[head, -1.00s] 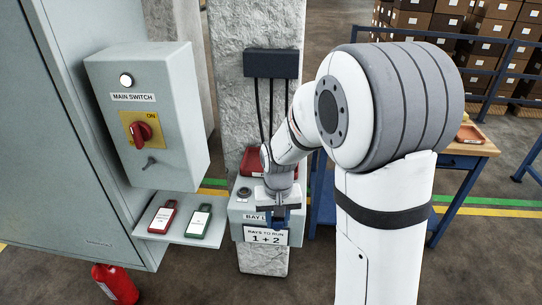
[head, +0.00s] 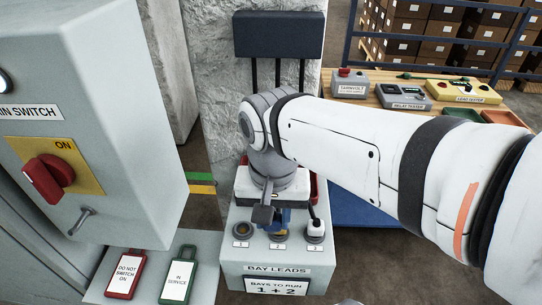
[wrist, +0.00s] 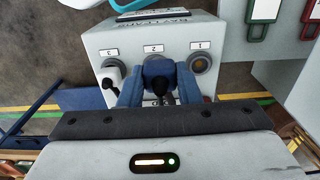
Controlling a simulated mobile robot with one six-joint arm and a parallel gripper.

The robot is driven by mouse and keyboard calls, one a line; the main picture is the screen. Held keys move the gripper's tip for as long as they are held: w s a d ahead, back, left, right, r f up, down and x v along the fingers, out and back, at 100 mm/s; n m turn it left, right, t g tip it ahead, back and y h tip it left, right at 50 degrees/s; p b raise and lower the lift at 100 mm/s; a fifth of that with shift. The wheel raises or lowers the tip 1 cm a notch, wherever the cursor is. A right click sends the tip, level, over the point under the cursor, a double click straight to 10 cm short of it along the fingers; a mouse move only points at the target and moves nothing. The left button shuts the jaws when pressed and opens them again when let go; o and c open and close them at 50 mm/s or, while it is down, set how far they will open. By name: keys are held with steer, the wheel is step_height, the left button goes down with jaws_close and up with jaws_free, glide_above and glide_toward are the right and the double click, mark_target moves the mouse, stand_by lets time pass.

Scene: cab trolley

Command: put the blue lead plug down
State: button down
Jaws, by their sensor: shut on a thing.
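The Bay Leads box (head: 236,262) stands before the concrete pillar, with three numbered sockets on top. My gripper (head: 268,216) points down over the middle socket (head: 278,236), marked 2. It is shut on the blue lead plug (head: 277,221); in the wrist view the plug (wrist: 157,68) sits between the two blue fingers (wrist: 158,92). The plug lines up with socket 2, but I cannot tell whether it is seated or just above. Socket 1 (head: 242,230) is empty; it also shows in the wrist view (wrist: 201,62). A white plug (head: 315,228) stands in socket 3.
The main switch box (head: 100,130) stands left, its red handle (head: 48,177) by the ON mark. Red (head: 126,270) and green (head: 181,272) tags lie on the shelf below. Black leads hang from a dark block (head: 278,34). A bench with testers (head: 465,92) is behind right.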

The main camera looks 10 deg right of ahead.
steer(key=w+d+p, duration=0.1)
steer(key=w+d, duration=0.1)
steer(key=w, duration=0.4)
steer(key=w+d+f+p, duration=0.1)
steer(key=w, duration=0.5)
steer(key=w+d+f+p, duration=0.1)
steer(key=w+d, duration=0.1)
steer(key=w, duration=0.3)
steer(key=shift+w+d, duration=0.35)
steer(key=shift+w, duration=0.05)
step_height(320, 180, down, 4)
steer(key=shift+s+r+p, duration=0.1)
steer(key=shift+r+p, duration=0.05)
steer(key=shift+p, duration=0.25)
steer(key=shift+w+f, duration=0.25)
steer(key=shift+f, duration=0.35)
steer(key=shift+f, duration=0.2)
steer(key=c, duration=1.1)
jaws_free()
steer(key=shift+o, duration=0.2)
